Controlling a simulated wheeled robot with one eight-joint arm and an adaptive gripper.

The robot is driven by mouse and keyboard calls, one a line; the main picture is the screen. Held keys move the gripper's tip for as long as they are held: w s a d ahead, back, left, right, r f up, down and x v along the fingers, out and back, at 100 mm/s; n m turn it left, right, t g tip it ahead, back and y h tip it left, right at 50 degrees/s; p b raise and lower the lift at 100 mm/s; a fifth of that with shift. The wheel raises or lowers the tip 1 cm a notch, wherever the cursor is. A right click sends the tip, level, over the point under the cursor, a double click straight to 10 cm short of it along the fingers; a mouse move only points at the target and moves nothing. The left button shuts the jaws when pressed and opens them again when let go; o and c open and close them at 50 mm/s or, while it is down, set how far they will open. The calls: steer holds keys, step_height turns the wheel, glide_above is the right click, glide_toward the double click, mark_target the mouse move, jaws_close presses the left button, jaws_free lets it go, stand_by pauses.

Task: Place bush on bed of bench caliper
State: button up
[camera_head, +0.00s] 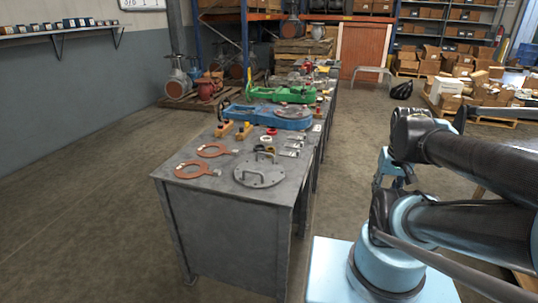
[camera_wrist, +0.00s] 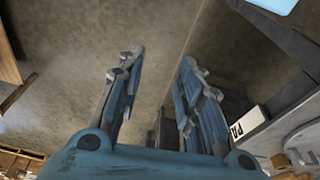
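A grey metal bench (camera_head: 235,215) stands left of my arm in the head view. Small ring-like parts lie on it, including a red ring (camera_head: 271,131) and a yellowish ring (camera_head: 264,139); I cannot tell which part is the bush. A blue flat fixture (camera_head: 245,115) and a green one (camera_head: 270,94) lie farther back; I cannot tell which thing is the bench caliper. In the wrist view my gripper (camera_wrist: 162,57) is open, its two blue fingers apart with only floor between them. It is away from the bench parts.
Valves on a pallet (camera_head: 190,97) stand behind left. Boxes on pallets (camera_head: 455,92) stand back right. Floor left of the bench is clear.

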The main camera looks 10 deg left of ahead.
steer(key=o, duration=0.4)
steer(key=shift+s+r, duration=0.1)
steer(key=shift+o, duration=1)
steer(key=shift+a+r+n, duration=0.4)
steer(key=shift+a+r, duration=0.05)
steer(key=shift+r, duration=0.4)
steer(key=w+a+r+n+g+y, duration=0.1)
steer(key=w+a+r+n+y, duration=0.2)
steer(key=w+a+r+n, duration=0.9)
steer(key=n+g+y, duration=0.1)
steer(key=n+g, duration=0.1)
steer(key=n, duration=0.5)
glide_above(270, 148)
steer(key=d, duration=0.2)
step_height(270, 148, down, 10)
steer(key=shift+w+r, duration=0.1)
steer(key=shift+r, duration=0.15)
steer(key=shift+d+x, duration=0.2)
steer(key=shift+x, duration=0.9)
steer(key=shift+d+x, duration=0.15)
steer(key=shift+x, duration=1.75)
